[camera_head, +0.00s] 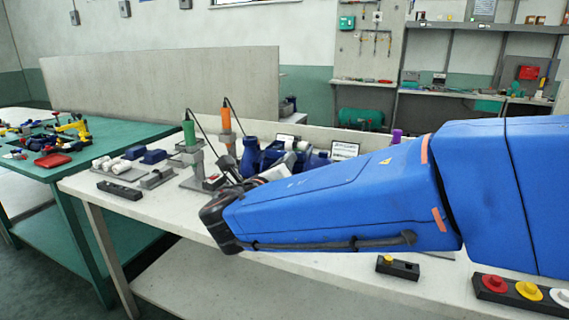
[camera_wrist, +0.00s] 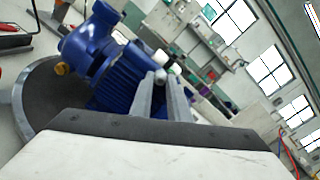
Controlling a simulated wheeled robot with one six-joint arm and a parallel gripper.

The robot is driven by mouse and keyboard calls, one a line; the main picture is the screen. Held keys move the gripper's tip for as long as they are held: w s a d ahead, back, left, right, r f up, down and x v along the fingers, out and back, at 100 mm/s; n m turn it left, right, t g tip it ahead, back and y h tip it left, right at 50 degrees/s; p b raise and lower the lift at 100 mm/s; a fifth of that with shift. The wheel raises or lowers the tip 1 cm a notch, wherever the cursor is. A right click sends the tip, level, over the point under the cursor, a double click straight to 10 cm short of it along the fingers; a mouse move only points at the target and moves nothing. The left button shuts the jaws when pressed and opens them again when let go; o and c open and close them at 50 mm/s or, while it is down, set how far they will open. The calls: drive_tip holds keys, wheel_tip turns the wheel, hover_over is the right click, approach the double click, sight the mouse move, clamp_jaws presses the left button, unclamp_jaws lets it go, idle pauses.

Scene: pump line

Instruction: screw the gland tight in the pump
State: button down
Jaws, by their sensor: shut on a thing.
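In the wrist view, the blue pump (camera_wrist: 115,65) with its ribbed motor body stands just beyond my gripper and is tilted in the picture. My gripper (camera_wrist: 167,84) has its two grey fingers close together on a small light-grey round piece (camera_wrist: 160,75), which looks like the gland. The piece is beside the pump's right side in the picture; I cannot tell whether it sits in the pump's bore. In the head view, part of the blue pump (camera_head: 251,157) shows behind my blue arm, which hides most of the work. My gripper's fingertips are hidden there.
On the white bench (camera_head: 100,184) stand an orange-handled tool (camera_head: 226,118) and a green-handled tool (camera_head: 189,133) in holders. A dark block (camera_head: 119,190) lies at the left end. A button box (camera_head: 526,291) is at front right. A green table (camera_head: 90,160) stands left.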

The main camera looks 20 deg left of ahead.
drive_tip(key=shift+m, duration=1.7)
drive_tip(key=c, duration=1.8)
unclamp_jaws()
drive_tip(key=shift+o, duration=0.2)
drive_tip(key=n, duration=0.2)
drive_tip(key=shift+n, duration=0.4)
drive_tip(key=shift+c, duration=0.3)
